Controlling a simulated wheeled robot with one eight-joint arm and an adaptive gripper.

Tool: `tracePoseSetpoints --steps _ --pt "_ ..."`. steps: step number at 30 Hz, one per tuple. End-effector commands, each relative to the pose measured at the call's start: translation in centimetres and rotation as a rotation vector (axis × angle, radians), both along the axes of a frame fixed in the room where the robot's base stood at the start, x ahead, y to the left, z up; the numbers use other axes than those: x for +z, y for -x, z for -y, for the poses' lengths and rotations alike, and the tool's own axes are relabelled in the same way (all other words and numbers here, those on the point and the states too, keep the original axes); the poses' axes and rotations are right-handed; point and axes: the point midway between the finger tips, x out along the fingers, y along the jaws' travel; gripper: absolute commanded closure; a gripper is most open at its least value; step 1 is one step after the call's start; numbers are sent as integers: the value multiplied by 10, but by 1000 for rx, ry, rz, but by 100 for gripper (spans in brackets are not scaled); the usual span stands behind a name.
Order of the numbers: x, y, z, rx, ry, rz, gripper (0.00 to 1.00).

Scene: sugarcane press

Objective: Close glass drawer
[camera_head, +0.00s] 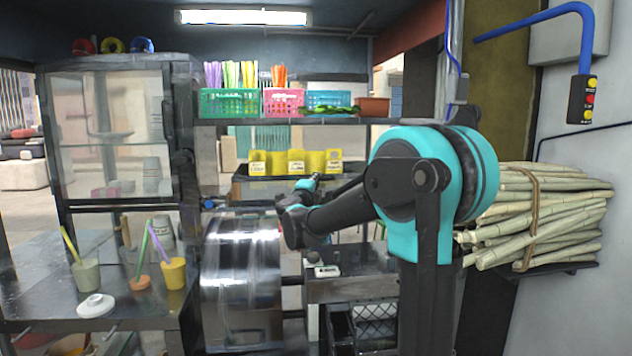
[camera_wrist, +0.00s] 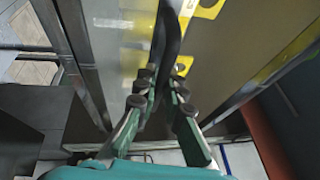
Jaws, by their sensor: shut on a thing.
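The glass drawer, as best I can tell, is the wide dark-edged unit (camera_head: 262,178) in the middle of the rack, with yellow labelled holders (camera_head: 296,162) showing in it. In the wrist view its see-through panel (camera_wrist: 112,40) lies beside a dark curved handle (camera_wrist: 170,35). My gripper (camera_wrist: 163,85) has its green and dark fingers closed around the handle's lower end. In the head view my gripper (camera_head: 315,179) is small, at the drawer's front right, and partly hidden by my arm. How far the drawer stands out is hard to tell.
A glass-doored cabinet (camera_head: 110,135) stands at left above a counter (camera_head: 120,322) with cups. A shiny metal drum (camera_head: 240,275) sits below the drawer. Colored baskets (camera_head: 230,102) fill the shelf above. Bundled sugarcane (camera_head: 540,215) lies on a right-hand wall shelf.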

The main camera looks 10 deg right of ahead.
Motion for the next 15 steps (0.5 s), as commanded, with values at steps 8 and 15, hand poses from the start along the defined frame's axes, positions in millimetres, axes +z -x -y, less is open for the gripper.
tracePoseSetpoints --steps 8,15 --pt "0 -21 0 -1 -1 0 100" --pt "0 -24 -1 2 0 0 100"
